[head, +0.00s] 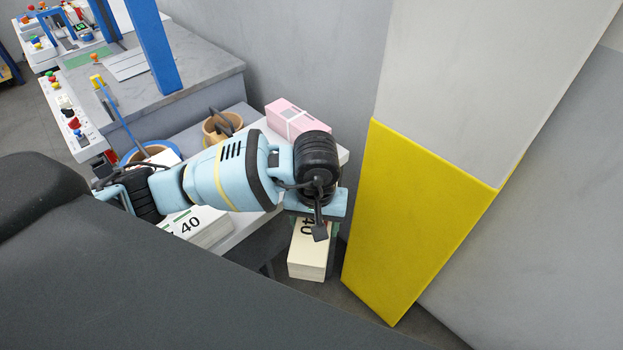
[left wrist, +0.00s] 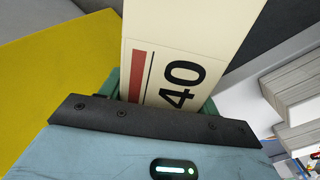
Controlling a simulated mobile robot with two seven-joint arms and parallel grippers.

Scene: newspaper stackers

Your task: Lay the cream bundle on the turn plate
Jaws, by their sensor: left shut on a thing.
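The cream bundle (head: 307,259) is a long block with a black "40" on its face. In the left wrist view the cream bundle (left wrist: 182,45) also shows a dark red bar and runs away from the jaws. My left gripper (head: 312,228) is shut on one end of it, and the bundle hangs down beside the table, clear of its end. The left gripper's green fingers show in the left wrist view (left wrist: 165,100). I cannot clearly identify the turn plate; a round blue-rimmed thing (head: 152,147) lies partly hidden behind my arm. My right gripper is not in view.
A pink bundle (head: 299,118) and a brown pot (head: 218,127) stand on the pale table. A white bundle marked "40" (head: 203,229) lies nearer, partly behind my arm. A yellow-and-grey pillar (head: 420,215) rises close to the right of the held bundle.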

